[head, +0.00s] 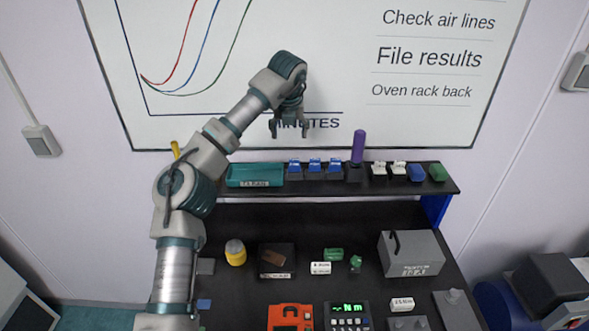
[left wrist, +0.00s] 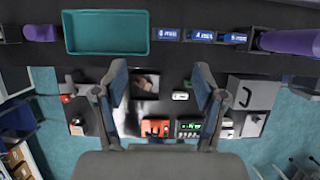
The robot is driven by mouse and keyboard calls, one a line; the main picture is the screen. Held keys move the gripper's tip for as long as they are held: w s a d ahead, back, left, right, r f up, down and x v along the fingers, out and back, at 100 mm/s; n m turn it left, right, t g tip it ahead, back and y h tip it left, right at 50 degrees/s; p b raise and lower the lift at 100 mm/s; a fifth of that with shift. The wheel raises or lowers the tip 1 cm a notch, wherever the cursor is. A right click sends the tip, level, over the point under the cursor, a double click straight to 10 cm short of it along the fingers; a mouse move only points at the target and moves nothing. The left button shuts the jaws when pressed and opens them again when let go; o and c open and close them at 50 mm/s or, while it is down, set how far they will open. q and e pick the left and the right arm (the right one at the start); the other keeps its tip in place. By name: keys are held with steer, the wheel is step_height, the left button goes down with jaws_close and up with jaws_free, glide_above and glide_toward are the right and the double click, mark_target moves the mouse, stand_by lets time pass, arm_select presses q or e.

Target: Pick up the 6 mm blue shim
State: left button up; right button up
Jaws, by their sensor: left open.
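Three small blue shims stand in a row on the black upper shelf. The leftmost shim (head: 294,168) has a label that appears to read 6 mm in the left wrist view (left wrist: 168,35); the print is small. The middle shim (head: 315,166) seems marked 4 mm, and the right shim (head: 335,166) is harder to read. My left gripper (head: 289,130) is open and empty, fingers down, above the shelf near the leftmost shim in the head view. Its two spread fingers also show in the left wrist view (left wrist: 160,80), apart from the shims. My right gripper is not in view.
A teal tray (head: 255,182) lies left of the shims. A tall purple cylinder (head: 358,147) stands to their right, with white, blue and green pieces beyond it. The whiteboard (head: 300,60) is behind. A grey box (head: 411,256) and several small items occupy the lower bench.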

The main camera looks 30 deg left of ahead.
arm_select(q)
glide_above(294, 161)
steer(key=s, duration=0.2)
step_height(294, 161, down, 6)
steer(key=f, duration=0.1)
steer(key=w+d+f+p, duration=0.1)
steer(key=shift+w+d+f, duration=0.1)
steer(key=shift+f, duration=0.3)
steer(key=shift+d+p+x, duration=0.2)
steer(key=shift+p+x, duration=0.5)
steer(key=shift+x, duration=0.4)
steer(key=a+f, duration=0.2)
steer(key=f, duration=0.1)
steer(key=shift+w+a+f, duration=0.1)
steer(key=shift+w, duration=0.25)
steer(key=shift+w+a+f, duration=0.1)
steer(key=shift+w+a, duration=0.05)
steer(key=shift+w, duration=0.05)
steer(key=c, duration=0.3)
steer(key=shift+d+r, duration=0.2)
steer(key=shift+d, duration=0.25)
steer(key=c, duration=0.8)
steer(key=shift+s+d+r, duration=0.1)
steer(key=shift+s+d, duration=0.15)
steer(key=shift+c, duration=1.2)
jaws_close()
steer(key=shift+s+a, duration=0.1)
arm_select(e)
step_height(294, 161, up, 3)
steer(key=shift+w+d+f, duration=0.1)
